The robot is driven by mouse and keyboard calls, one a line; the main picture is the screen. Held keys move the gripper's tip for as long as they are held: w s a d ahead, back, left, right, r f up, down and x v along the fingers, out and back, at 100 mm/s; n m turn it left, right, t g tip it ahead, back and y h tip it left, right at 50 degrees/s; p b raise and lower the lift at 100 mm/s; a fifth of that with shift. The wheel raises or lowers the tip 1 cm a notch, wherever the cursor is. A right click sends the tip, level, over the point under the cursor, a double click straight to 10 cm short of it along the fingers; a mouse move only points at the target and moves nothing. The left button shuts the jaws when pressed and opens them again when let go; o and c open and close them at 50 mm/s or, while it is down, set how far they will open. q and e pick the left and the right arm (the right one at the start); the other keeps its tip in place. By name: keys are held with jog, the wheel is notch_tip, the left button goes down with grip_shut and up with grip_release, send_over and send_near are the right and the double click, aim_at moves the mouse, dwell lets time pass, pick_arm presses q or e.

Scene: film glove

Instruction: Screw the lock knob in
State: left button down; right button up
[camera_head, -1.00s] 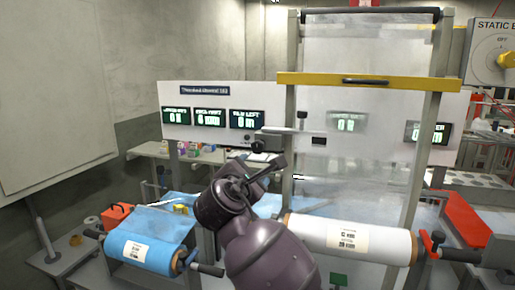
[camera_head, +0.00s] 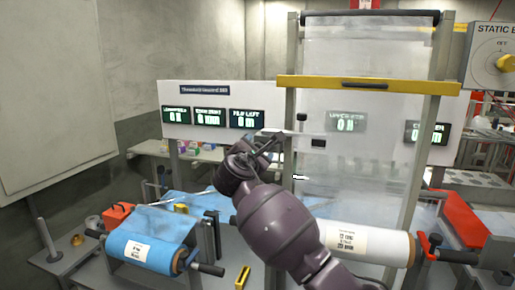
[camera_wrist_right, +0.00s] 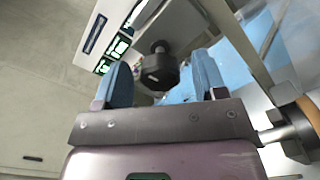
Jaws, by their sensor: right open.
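A black faceted knob (camera_wrist_right: 160,70), likely the lock knob, shows in the right wrist view on a short dark stem. It appears in the gap between the two blue fingers of my right gripper (camera_wrist_right: 165,78). The gripper is open, and I see no contact with the knob. In the head view my right gripper (camera_head: 270,142) is raised in front of the white display panel (camera_head: 205,95). I cannot make out this knob for certain there; the gripper may hide it. My left gripper is not in view.
A blue film roll (camera_head: 145,252) lies at the lower left and a white roll (camera_head: 375,243) at the lower right. A frame with a yellow crossbar (camera_head: 370,83) holds clear film behind my arm. An orange box (camera_head: 117,214) stands at the left.

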jog(key=shift+w+d, duration=0.1)
jog(key=shift+w, duration=0.15)
jog(key=shift+c, duration=0.3)
jog(key=c, duration=0.9)
jog(key=shift+m, duration=0.4)
jog(key=m+b, duration=0.1)
jog(key=m, duration=0.1)
jog(key=shift+f+m, duration=0.1)
jog(key=shift+m, duration=0.2)
jog(key=shift+m+b, duration=0.75)
jog(key=shift+m, duration=0.85)
